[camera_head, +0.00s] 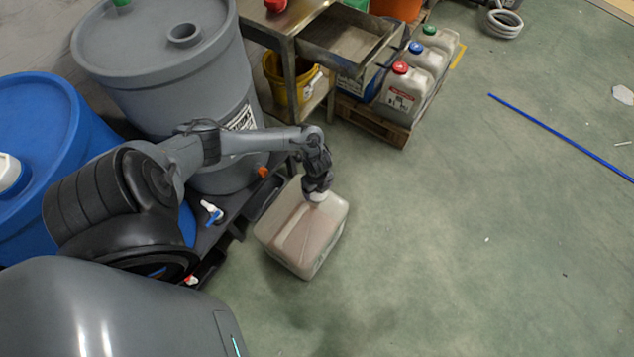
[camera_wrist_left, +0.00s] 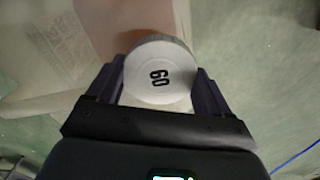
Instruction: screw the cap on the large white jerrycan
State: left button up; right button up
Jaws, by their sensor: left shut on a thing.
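The large white jerrycan (camera_head: 300,233) stands on the green floor in the middle of the head view, partly filled with something brownish. Its pale side also fills the upper left of the left wrist view (camera_wrist_left: 60,50). My left gripper (camera_head: 317,192) reaches down over the top of the jerrycan. Its two fingers (camera_wrist_left: 162,92) are shut on the white round cap (camera_wrist_left: 158,75), marked "60". The cap is at the spout corner of the jerrycan; whether it is seated on the neck cannot be told. My right gripper is not in view.
A grey drum (camera_head: 155,60) and a blue barrel (camera_head: 45,125) stand at the left. A metal bench (camera_head: 285,25) and capped smaller jerrycans (camera_head: 400,92) on a pallet (camera_head: 372,122) are behind. A blue rod (camera_head: 560,138) lies on the right; much floor there is clear.

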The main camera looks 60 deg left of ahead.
pick_arm(q)
jog(key=shift+f, duration=0.15)
jog(key=o, duration=1.1)
jog(key=shift+c, duration=0.2)
jog(key=c, duration=1.1)
jog(key=shift+o, duration=0.2)
jog(key=m+b, duration=0.1)
jog(key=m, duration=0.1)
jog(key=m+b, duration=0.1)
jog(key=m, duration=0.1)
jog(key=shift+f+m, duration=0.2)
jog(key=shift+m, duration=0.1)
jog(key=m+b, duration=0.2)
jog(key=m, duration=0.3)
jog(key=shift+m+b, duration=0.3)
jog(key=shift+b, duration=0.05)
jog(key=m+b, duration=0.2)
jog(key=m, duration=0.2)
jog(key=shift+m+b, duration=0.3)
jog(key=shift+m, duration=0.1)
jog(key=shift+m+b, duration=0.5)
jog(key=shift+m, duration=0.5)
jog(key=shift+r+m, duration=0.1)
jog(key=shift+m, duration=0.4)
